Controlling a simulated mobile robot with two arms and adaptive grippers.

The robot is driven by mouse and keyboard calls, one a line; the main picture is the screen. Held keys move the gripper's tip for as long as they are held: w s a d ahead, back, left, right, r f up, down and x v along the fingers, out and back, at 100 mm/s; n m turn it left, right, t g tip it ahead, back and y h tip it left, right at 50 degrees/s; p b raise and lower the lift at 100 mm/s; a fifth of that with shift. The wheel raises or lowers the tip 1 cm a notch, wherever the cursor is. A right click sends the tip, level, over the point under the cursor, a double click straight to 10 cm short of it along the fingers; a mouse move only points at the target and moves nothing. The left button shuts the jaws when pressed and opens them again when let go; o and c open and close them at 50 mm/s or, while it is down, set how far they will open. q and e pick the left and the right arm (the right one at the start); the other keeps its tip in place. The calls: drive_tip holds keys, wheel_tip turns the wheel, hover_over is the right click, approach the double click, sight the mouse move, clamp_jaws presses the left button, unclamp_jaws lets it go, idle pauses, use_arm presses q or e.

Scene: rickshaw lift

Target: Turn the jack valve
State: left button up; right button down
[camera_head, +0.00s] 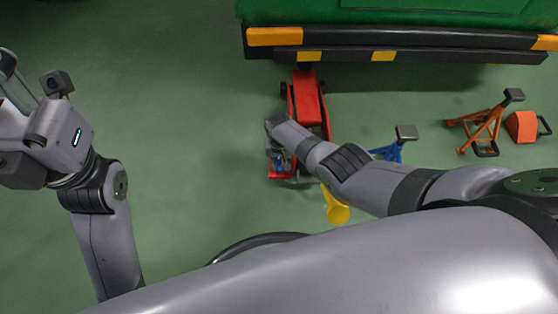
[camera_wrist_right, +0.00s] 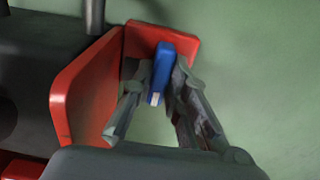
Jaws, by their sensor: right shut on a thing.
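The red floor jack (camera_head: 308,98) stands on the green floor with its front end under the green vehicle. In the right wrist view its red side plates (camera_wrist_right: 85,85) show, with the small blue valve (camera_wrist_right: 164,66) between my fingers. My right gripper (camera_wrist_right: 161,84) is shut on the blue valve, one finger on each side of it. In the head view the right gripper (camera_head: 279,158) is at the rear end of the jack, partly hidden by its own wrist. My left gripper (camera_head: 32,72) is raised at the left edge, its fingers spread apart and empty.
The green vehicle (camera_head: 390,14) with a black and yellow bumper (camera_head: 345,55) spans the top. A blue stand (camera_head: 390,151), an orange stand (camera_head: 485,126) and an orange block (camera_head: 521,126) are on the right. A yellow object (camera_head: 337,212) lies below my right arm. The left floor is clear.

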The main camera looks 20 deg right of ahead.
sight(279, 162)
idle(0.3)
drive_tip(key=shift+w, duration=0.1)
drive_tip(key=c, duration=1.6)
unclamp_jaws()
drive_tip(key=shift+o, duration=0.2)
drive_tip(key=shift+r, duration=0.15)
wheel_tip(279, 162, up, 12)
